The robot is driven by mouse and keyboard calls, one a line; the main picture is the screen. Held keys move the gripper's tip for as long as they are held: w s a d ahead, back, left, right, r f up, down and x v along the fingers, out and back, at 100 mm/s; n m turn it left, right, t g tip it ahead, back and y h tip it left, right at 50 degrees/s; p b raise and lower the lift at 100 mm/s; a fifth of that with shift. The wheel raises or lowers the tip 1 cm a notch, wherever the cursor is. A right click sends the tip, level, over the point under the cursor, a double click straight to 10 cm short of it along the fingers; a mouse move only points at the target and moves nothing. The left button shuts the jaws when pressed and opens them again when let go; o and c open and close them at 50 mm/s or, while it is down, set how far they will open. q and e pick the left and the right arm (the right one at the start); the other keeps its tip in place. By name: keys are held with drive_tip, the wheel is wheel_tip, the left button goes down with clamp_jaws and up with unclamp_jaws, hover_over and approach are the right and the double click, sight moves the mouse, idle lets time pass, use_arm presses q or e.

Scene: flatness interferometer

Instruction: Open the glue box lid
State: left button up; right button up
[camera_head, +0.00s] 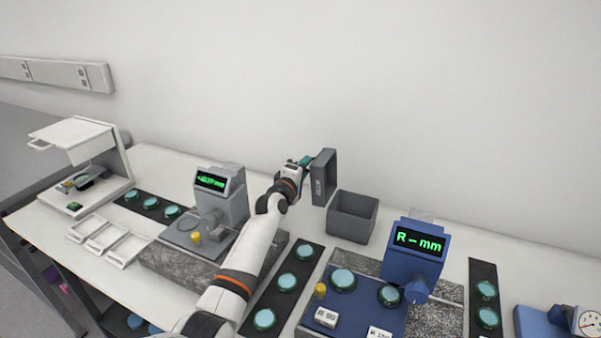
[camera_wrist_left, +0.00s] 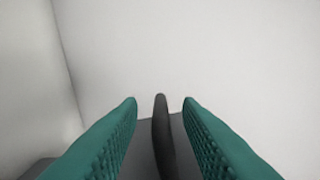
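The glue box (camera_head: 352,217) is an open-topped dark grey box at the back of the table. Its lid (camera_head: 323,177) appears to be the grey panel with pale lettering, standing about upright at the box's left side. My left gripper (camera_head: 306,161) is at the upper left edge of this panel. In the left wrist view, its two green fingers (camera_wrist_left: 160,105) are apart. A thin dark edge, likely the lid (camera_wrist_left: 162,135), stands between them with a gap on each side. My right gripper is not in view.
A grey gauge (camera_head: 222,200) stands left of my left arm, and a blue gauge (camera_head: 413,255) stands right of it. A white lidded unit (camera_head: 75,140) is at far left. The wall is close behind the box.

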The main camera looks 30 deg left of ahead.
use_arm(q)
drive_tip(key=s+b, duration=0.1)
drive_tip(key=s, duration=1.1)
drive_tip(key=shift+d, duration=0.3)
drive_tip(key=shift+f, duration=0.1)
